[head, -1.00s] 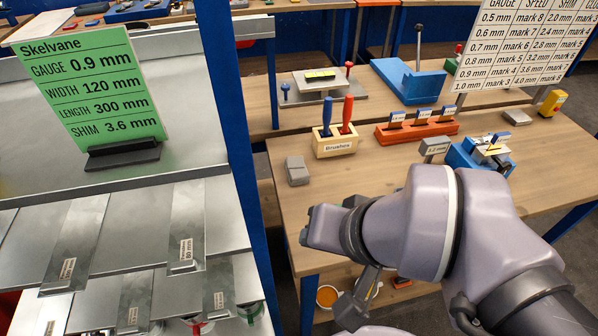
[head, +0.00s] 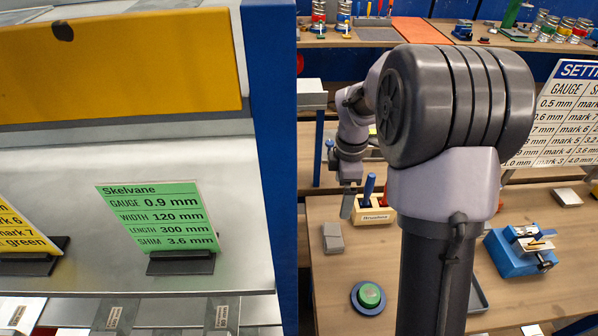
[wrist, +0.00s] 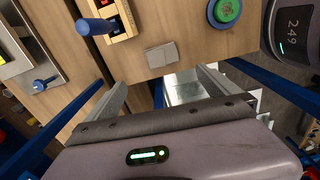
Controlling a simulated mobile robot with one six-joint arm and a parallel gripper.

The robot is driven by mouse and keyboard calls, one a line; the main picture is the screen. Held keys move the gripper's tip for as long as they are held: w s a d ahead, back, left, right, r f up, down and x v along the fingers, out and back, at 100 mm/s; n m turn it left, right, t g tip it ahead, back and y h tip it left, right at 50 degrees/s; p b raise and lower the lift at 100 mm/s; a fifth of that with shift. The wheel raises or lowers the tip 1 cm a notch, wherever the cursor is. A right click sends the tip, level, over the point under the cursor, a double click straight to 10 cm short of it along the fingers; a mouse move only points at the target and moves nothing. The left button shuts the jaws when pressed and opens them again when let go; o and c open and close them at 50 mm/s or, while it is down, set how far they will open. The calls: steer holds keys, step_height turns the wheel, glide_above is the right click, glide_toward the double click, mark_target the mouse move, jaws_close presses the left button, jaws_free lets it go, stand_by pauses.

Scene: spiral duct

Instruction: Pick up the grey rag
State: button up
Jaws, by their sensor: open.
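The grey rag (head: 333,238) looks like a small folded grey pad lying flat on the wooden bench, near the bench's left edge. It also shows in the wrist view (wrist: 161,55), beyond and between my fingertips. My gripper (head: 348,204) hangs above the bench on the far side of the rag in the head view, near the brush holder. In the wrist view my gripper (wrist: 160,80) has its two fingers wide apart with nothing between them. The gap in height between fingers and rag is hard to judge.
A wooden brush holder (head: 374,214) with upright handles stands close behind the rag. A green button on a blue base (head: 368,296) is nearer. A blue post (head: 273,150) and a metal shelf with a green Skelvane card (head: 158,218) stand left. A blue fixture (head: 518,252) sits right.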

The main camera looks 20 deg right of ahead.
steer(key=b, duration=0.4)
glide_above(333, 235)
steer(key=d, duration=0.1)
steer(key=shift+n, duration=0.4)
step_height(333, 235, down, 12)
steer(key=shift+f, duration=0.25)
steer(key=f, duration=0.2)
steer(key=f+b, duration=0.1)
steer(key=f, duration=0.1)
steer(key=a+f, duration=0.1)
steer(key=f, duration=0.1)
steer(key=shift+b, duration=0.3)
steer(key=shift+r, duration=0.15)
steer(key=shift+c, duration=1.1)
steer(key=c, duration=1)
steer(key=shift+r, duration=0.15)
steer(key=shift+r+p, duration=0.3)
steer(key=shift+r, duration=0.1)
step_height(333, 235, up, 3)
steer(key=shift+f+p, duration=0.2)
steer(key=shift+p, duration=0.25)
steer(key=s+a, duration=0.1)
steer(key=s, duration=0.4)
steer(key=s+a+r, duration=0.1)
steer(key=s, duration=0.4)
steer(key=s+a+p, duration=0.1)
steer(key=s, duration=0.4)
steer(key=shift+s+r, duration=0.15)
steer(key=shift+s, duration=0.2)
